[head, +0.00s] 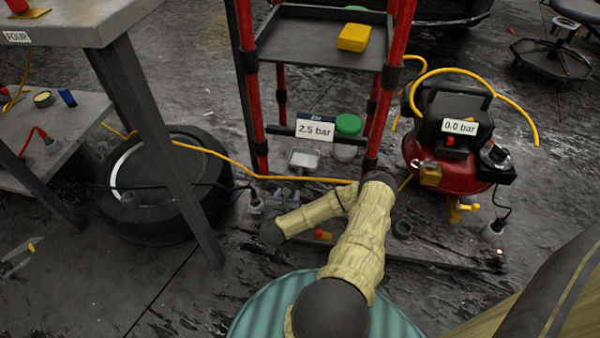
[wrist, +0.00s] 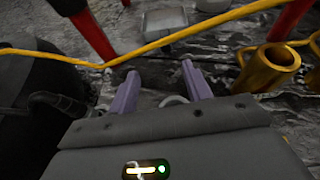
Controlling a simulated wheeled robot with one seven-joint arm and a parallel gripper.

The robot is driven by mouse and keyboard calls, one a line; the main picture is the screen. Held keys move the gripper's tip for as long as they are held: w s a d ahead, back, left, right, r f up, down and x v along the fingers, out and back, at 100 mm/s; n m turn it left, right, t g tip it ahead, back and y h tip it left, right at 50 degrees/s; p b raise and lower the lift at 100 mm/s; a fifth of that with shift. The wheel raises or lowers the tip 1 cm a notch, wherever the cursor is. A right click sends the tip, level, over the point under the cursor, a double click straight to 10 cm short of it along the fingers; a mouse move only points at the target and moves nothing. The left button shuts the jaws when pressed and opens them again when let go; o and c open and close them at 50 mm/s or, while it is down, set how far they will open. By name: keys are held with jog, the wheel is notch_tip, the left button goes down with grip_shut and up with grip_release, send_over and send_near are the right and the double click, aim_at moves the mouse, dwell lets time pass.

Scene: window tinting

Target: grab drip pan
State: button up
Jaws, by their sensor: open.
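A small light-grey rectangular pan (head: 303,160), which looks like the drip pan, sits on the floor at the foot of the red-posted rack. My gripper (head: 284,193) is low, on the near side of the pan. In the wrist view its two purple fingers (wrist: 160,70) are apart, with no pan between them. The pan lies beyond the fingertips, and a yellow hose (wrist: 205,22) crosses the view between them and the pan.
The rack (head: 315,45) holds a yellow block (head: 354,37). A green-lidded container (head: 347,127) stands right of the pan. A red compressor (head: 440,160) is at right, a black tyre (head: 165,190) at left. Brass cylinders (wrist: 268,66) stand right of my fingers.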

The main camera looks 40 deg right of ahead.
aim_at(299, 177)
jog(key=shift+s+d+f+m+g, duration=0.2)
jog(key=shift+f+m+g, duration=0.1)
jog(key=shift+f+m, duration=0.25)
jog(key=shift+d+r+h, duration=0.1)
jog(key=shift+d+h, duration=0.05)
jog(key=shift+h, duration=0.15)
jog(key=b+x, duration=0.7)
jog(key=x, duration=0.3)
jog(key=shift+w+d+f+b, duration=0.2)
jog(key=shift+d+f+b, duration=0.05)
jog(key=shift+f+b, duration=0.15)
jog(key=shift+w+d+f+b, duration=0.15)
jog(key=shift+w+d+b, duration=0.25)
jog(key=shift+d, duration=0.05)
jog(key=shift+w+d, duration=0.1)
